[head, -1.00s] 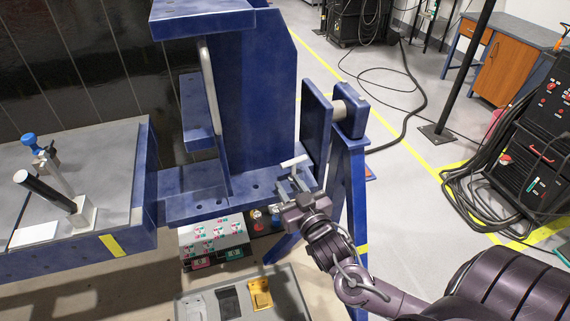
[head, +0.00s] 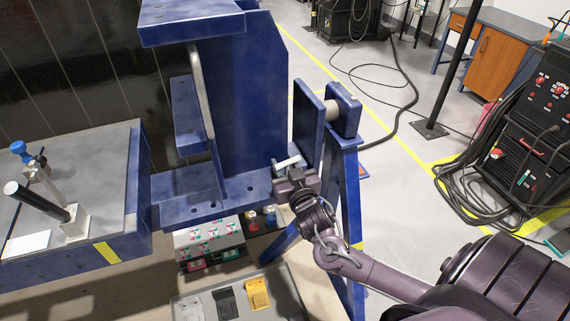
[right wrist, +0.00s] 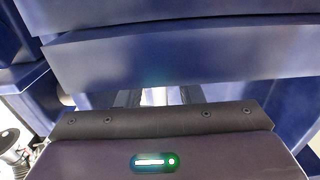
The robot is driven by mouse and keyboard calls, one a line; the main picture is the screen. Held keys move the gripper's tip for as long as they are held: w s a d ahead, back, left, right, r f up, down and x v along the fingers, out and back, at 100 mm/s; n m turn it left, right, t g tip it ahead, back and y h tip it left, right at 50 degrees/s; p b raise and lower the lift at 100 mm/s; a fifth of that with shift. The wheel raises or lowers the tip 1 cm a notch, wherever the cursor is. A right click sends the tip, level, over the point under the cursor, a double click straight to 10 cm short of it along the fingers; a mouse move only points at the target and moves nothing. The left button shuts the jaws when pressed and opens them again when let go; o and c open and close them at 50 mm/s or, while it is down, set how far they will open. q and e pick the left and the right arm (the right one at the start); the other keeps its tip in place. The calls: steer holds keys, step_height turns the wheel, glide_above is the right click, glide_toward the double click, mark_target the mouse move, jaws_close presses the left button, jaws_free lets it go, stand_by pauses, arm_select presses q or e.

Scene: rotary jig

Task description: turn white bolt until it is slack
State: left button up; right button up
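The white bolt (head: 288,161) shows as a short pale bar at the right end of the blue jig's lower plate, beside the upright blue plate. My right gripper (head: 285,170) is right at it, reaching in from the lower right. In the right wrist view the gripper's two dark fingers (right wrist: 158,97) stand apart, with a white piece (right wrist: 154,96), apparently the bolt, between them. A gap shows on the piece's right side, so the fingers look open around it. The fingertips and the bolt's lower part are hidden. My left gripper is not in view.
The blue jig (head: 240,110) rises close behind the bolt, with an upright plate (head: 308,125) just to its right. A grey-topped table (head: 100,160) with a clamp stands at the left. Boxes (head: 208,240) lie below.

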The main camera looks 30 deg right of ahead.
jaws_close()
steer(key=shift+n+y, duration=0.3)
steer(key=shift+y, duration=0.1)
steer(key=n+y+p, duration=0.1)
steer(key=n+y, duration=0.1)
steer(key=shift+a+y, duration=0.1)
steer(key=shift+y, duration=0.3)
steer(key=n+y, duration=0.1)
steer(key=y, duration=0.1)
steer(key=n+y, duration=0.1)
steer(key=y, duration=0.1)
steer(key=shift+a+n+p, duration=0.2)
steer(key=shift+n+p, duration=0.1)
steer(key=shift+p, duration=0.1)
steer(key=n+g+y, duration=0.1)
steer(key=n+y, duration=0.1)
steer(key=y, duration=0.2)
steer(key=shift+a, duration=0.15)
steer(key=shift+s+a+n+g+y+b, duration=0.15)
steer(key=shift+n+g+y+b, duration=0.45)
steer(key=shift+n+y, duration=0.3)
steer(key=shift+a+n+g+y+b, duration=0.1)
steer(key=shift+n+g+y+b, duration=0.5)
steer(key=shift+y, duration=0.4)
